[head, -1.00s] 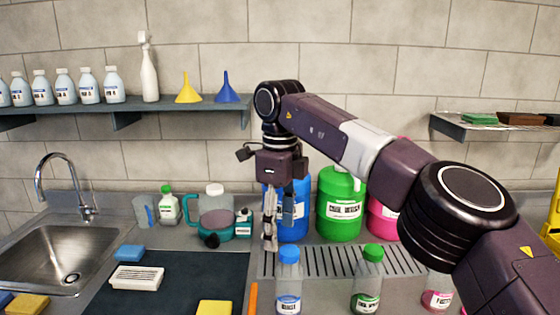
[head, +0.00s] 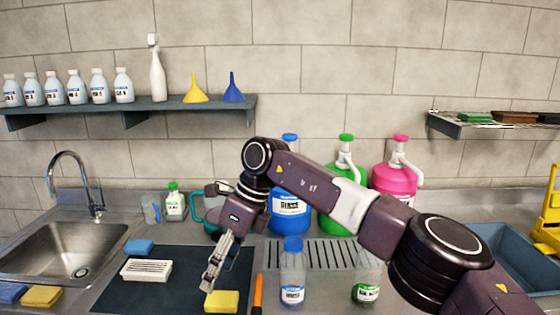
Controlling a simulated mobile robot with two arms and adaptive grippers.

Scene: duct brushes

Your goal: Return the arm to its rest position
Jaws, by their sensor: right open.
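My right arm reaches in from the lower right across the counter. Its gripper (head: 214,283) points down and slightly left, above the dark mat (head: 185,262), next to a yellow sponge (head: 222,301). The gripper is open, seen nearly side-on, with nothing between its fingers. The wrist hides part of the teal-handled jug (head: 212,210) behind it. My left gripper is not in view.
Blue (head: 290,215), green (head: 335,222) and pink (head: 396,182) jugs stand at the back. Small blue-capped (head: 293,275) and green-capped (head: 367,280) bottles stand in front.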

